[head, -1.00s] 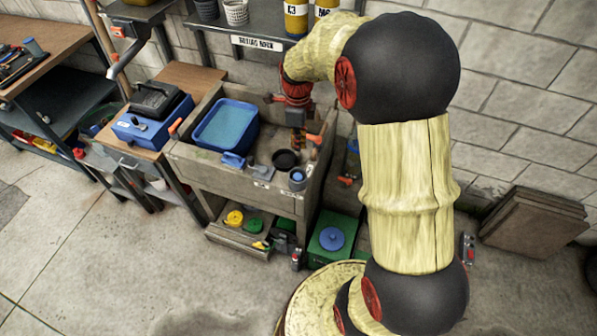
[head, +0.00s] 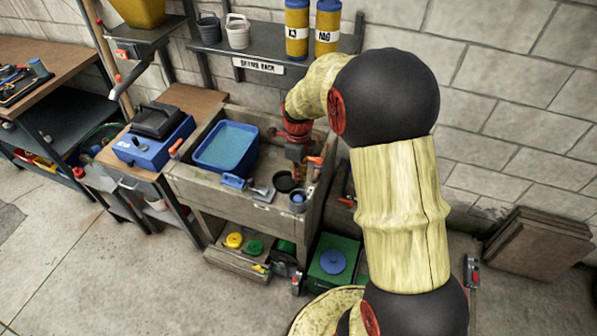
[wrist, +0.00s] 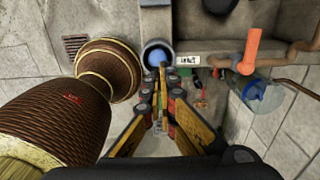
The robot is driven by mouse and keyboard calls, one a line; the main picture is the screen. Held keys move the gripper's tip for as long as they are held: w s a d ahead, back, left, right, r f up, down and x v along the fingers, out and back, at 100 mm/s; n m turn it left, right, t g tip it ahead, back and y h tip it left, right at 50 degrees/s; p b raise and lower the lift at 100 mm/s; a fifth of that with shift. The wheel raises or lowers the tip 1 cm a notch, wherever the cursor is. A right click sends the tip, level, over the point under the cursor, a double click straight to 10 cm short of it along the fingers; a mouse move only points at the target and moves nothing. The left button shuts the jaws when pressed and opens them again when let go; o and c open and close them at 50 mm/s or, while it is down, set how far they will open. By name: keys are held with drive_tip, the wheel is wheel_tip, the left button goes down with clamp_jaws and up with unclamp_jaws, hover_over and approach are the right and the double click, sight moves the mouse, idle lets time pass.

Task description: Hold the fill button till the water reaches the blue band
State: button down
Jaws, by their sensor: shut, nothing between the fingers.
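A grey cylinder with a round blue top (head: 297,200) stands at the sink's front right corner; I cannot confirm that it is the fill button. In the wrist view a round blue top in a grey ring (wrist: 155,55) lies just beyond my fingertips. My gripper (wrist: 161,78) is shut and empty, its tips close to that ring; contact cannot be told. In the head view my gripper is partly hidden over the sink's right side. A blue tub (head: 226,147) with light blue contents sits in the stone sink (head: 190,182).
An orange-handled pipe (wrist: 250,50) and a clear cylinder with blue inside (wrist: 258,95) stand right of my gripper. A dark round dish (head: 286,182) lies near the cylinder. A shelf (head: 270,50) with bottles hangs behind. Open floor lies front left.

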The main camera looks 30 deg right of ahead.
sight(299, 197)
wheel_tip(299, 197, down, 9)
drive_tip(key=shift+r+b, duration=0.15)
drive_tip(key=shift+b, duration=0.9)
